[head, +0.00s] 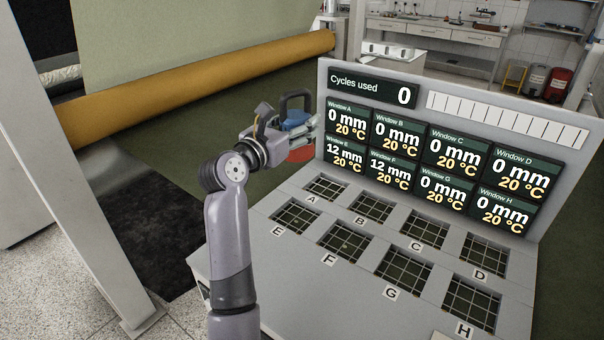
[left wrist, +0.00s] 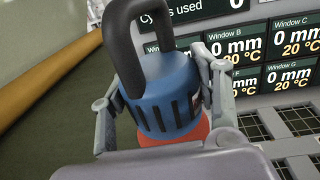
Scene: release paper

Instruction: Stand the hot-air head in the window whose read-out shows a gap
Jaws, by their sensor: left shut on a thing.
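The hot-air head (head: 297,118) has a blue slotted body, a black loop handle and a red base. My left gripper (head: 303,136) is shut on its body and holds it in the air, left of the read-out board and beyond window A. In the left wrist view the hot-air head (left wrist: 168,88) stands between both fingers. The board's read-outs for Window E (head: 345,156) and Window F (head: 390,170) show 12 mm; the others show 0 mm. All show 20 °C. Window E (head: 296,217) and window F (head: 345,242) are gridded openings in the front row. My right gripper is out of view.
The grey panel has two rows of windows, A (head: 326,187) to D behind E to H. The upright read-out board (head: 330,95) rises behind them, with "Cycles used" at 0. A brown roll (head: 200,80) lies behind at the left.

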